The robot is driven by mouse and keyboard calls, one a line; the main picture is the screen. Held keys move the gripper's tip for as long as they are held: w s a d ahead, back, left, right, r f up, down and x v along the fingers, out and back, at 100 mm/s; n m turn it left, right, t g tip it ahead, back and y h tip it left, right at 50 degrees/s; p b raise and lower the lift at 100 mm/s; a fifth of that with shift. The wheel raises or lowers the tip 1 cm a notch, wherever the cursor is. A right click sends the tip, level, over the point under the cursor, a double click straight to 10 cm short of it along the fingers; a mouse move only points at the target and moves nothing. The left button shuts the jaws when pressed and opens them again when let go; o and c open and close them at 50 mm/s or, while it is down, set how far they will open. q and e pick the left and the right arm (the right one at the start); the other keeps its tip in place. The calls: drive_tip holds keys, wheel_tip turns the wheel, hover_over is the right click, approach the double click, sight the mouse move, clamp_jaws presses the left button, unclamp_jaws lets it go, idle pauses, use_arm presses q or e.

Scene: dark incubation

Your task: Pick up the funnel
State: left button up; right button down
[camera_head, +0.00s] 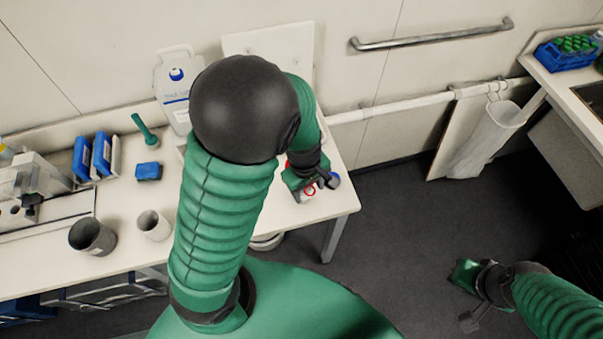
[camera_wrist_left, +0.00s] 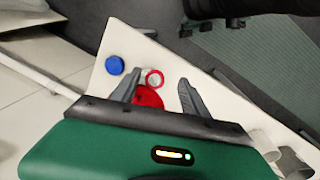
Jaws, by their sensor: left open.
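My left gripper (camera_head: 318,183) is over the right end of the white bench, open, and partly hides what is below it. In the left wrist view its two fingers (camera_wrist_left: 158,90) stand apart. A red piece (camera_wrist_left: 148,97) shows between them, close to the left finger, with a red ring (camera_wrist_left: 154,78) just beyond. These may be parts of the funnel, but its full shape is hidden. The red also shows in the head view (camera_head: 309,191). My right gripper (camera_head: 482,290) hangs over the floor at the lower right, away from the bench; its jaw state is unclear.
A round blue piece (camera_wrist_left: 115,65) lies beside the red ring near the bench edge. The bench (camera_head: 325,212) ends at the right.

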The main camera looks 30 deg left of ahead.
use_arm(q)
drive_tip(key=f, duration=0.4)
drive_tip(key=w+d+f, duration=0.1)
drive_tip(key=f, duration=0.1)
drive_tip(key=shift+b, duration=0.3)
drive_tip(key=shift+a+f, duration=0.15)
drive_tip(key=shift+a, duration=0.05)
drive_tip(key=shift+w+a+f, duration=0.1)
drive_tip(key=shift+w+a, duration=0.1)
drive_tip(key=shift+a, duration=0.05)
drive_tip(key=c, duration=1)
drive_tip(key=shift+s+d, duration=0.1)
drive_tip(key=shift+d, duration=0.05)
clamp_jaws()
drive_tip(key=shift+d, duration=0.2)
use_arm(e)
drive_tip(key=shift+w+d+f, duration=0.35)
drive_tip(key=shift+d+f, duration=0.2)
